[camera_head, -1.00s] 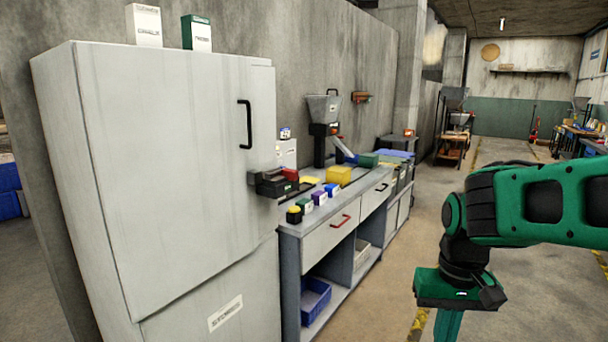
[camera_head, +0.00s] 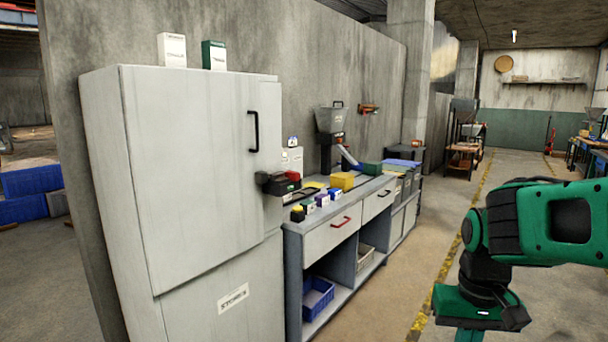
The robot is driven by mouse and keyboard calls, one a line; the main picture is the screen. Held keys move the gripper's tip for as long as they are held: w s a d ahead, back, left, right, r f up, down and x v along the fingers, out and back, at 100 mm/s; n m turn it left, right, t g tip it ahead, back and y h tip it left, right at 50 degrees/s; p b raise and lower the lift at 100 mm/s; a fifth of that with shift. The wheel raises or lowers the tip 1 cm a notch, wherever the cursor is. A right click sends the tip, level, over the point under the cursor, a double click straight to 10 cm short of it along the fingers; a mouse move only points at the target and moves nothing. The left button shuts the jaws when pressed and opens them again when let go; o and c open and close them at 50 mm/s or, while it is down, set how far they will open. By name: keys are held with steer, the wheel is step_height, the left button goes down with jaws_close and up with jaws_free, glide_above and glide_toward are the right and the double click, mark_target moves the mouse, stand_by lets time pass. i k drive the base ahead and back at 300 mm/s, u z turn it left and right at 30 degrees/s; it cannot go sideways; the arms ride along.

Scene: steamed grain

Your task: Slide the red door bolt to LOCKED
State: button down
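A black bolt housing (camera_head: 279,186) with a red piece (camera_head: 293,176) on top is at the right edge of the tall pale cabinet (camera_head: 190,190). The red piece looks like the bolt; its exact position and any LOCKED marking are too small to read. The cabinet door appears closed and has a black vertical handle (camera_head: 253,131). My gripper (camera_head: 482,335) is at the lower right, pointing down, well apart from the bolt. Its fingertips are cut off by the bottom edge, so its opening is hidden.
A workbench (camera_head: 330,237) beside the cabinet holds small boxes, a yellow block (camera_head: 341,181) and a hopper (camera_head: 329,119). A red handle (camera_head: 340,222) is on its drawer. Blue crates (camera_head: 35,180) stand at far left. The floor right of the bench is clear.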

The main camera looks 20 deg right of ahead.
mark_target(294, 176)
steer(key=z, duration=0.25)
steer(key=i, duration=0.9)
steer(key=z, duration=0.4)
steer(key=i, duration=0.9)
